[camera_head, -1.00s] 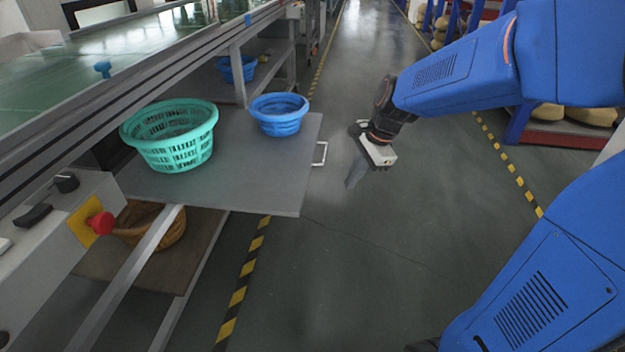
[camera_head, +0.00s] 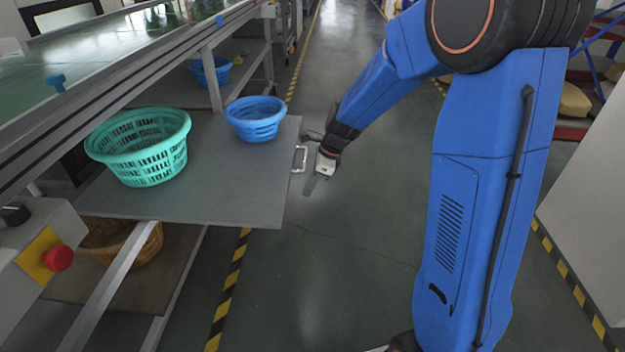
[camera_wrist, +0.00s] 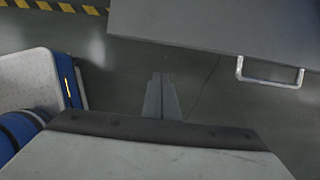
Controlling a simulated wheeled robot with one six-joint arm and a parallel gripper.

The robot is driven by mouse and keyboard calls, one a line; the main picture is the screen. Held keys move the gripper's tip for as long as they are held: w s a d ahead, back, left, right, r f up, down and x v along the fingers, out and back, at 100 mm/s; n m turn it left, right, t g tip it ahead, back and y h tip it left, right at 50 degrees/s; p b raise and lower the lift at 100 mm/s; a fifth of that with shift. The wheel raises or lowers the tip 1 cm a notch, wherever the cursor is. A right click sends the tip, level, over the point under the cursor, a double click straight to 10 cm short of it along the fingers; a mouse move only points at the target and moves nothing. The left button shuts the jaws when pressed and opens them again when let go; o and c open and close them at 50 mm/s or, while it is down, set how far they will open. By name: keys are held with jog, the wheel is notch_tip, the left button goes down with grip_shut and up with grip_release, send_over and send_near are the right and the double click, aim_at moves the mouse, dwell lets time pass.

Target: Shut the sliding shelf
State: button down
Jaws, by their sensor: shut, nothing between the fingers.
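The sliding shelf (camera_head: 240,190) is a grey board pulled out from under the bench, sticking out over the aisle. Its metal handle (camera_head: 300,159) is on the right edge. My gripper (camera_head: 311,187) is shut and empty, just right of the shelf's edge and close to the handle; I cannot tell if it touches. In the wrist view the shut fingers (camera_wrist: 162,98) point over the floor. There the shelf (camera_wrist: 225,25) is at the top right and the handle (camera_wrist: 270,80) lies right of the fingers, apart from them in the picture.
A green basket (camera_head: 140,148) and a blue basket (camera_head: 256,120) stand on the shelf. Below is a brown basket (camera_head: 120,240) on a lower board. A red button (camera_head: 58,258) is at the left. The aisle floor (camera_head: 330,270) is clear.

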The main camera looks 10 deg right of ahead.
jog(key=w+a+f, duration=0.1)
jog(key=a+f, duration=0.3)
jog(key=a, duration=0.1)
jog(key=shift+w, duration=0.35)
jog(key=shift+a, duration=0.2)
